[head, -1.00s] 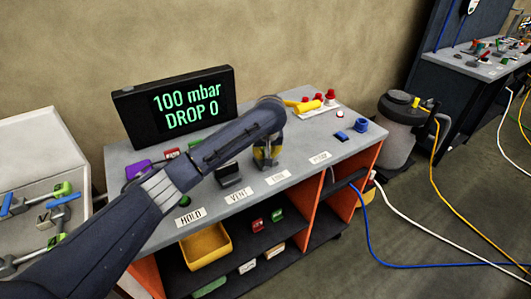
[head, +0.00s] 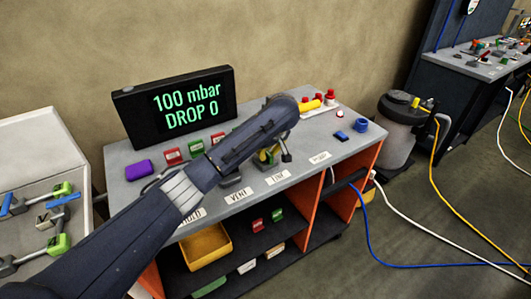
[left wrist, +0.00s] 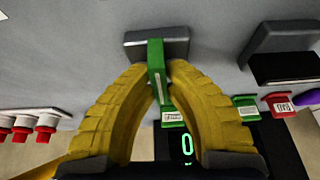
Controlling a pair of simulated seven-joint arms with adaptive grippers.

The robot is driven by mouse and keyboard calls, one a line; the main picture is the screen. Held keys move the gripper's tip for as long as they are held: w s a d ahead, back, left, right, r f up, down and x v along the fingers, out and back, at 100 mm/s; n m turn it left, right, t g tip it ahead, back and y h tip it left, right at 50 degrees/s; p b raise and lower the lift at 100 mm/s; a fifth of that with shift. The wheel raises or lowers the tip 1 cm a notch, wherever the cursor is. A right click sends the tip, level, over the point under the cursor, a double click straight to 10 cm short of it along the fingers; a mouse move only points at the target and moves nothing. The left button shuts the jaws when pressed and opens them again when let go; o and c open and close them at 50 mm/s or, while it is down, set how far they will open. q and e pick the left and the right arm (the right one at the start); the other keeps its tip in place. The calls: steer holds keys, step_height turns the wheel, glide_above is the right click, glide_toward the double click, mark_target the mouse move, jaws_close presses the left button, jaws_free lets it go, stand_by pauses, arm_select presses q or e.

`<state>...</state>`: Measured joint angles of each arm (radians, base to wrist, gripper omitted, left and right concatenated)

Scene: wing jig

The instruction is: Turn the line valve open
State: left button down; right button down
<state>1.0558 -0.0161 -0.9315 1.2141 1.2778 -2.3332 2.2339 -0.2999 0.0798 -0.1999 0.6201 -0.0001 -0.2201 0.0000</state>
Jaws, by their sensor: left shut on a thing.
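The line valve shows in the left wrist view as a grey block (left wrist: 177,43) with a green lever (left wrist: 155,58) that has a pale stripe. The lever points from the block toward the display side. My left gripper (left wrist: 161,80) has its yellow fingers shut on this lever, one on each side. In the head view my left gripper (head: 268,157) is behind the LINE label (head: 278,177), under my own arm, which hides most of the valve. The display (head: 175,105) reads 100 mbar, DROP 0. My right gripper is not in view.
The VENT block (left wrist: 280,50) is beside the line valve. Red and green tags (head: 173,156) and a purple object (head: 138,167) lie before the display. A yellow bin (head: 205,248) is below.

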arm_select(q)
steer(key=c, duration=1.4)
jaws_free()
steer(key=shift+c, duration=0.2)
steer(key=v, duration=0.9)
steer(key=shift+w+r, duration=0.1)
steer(key=shift+r, duration=0.35)
steer(key=shift+v, duration=1.05)
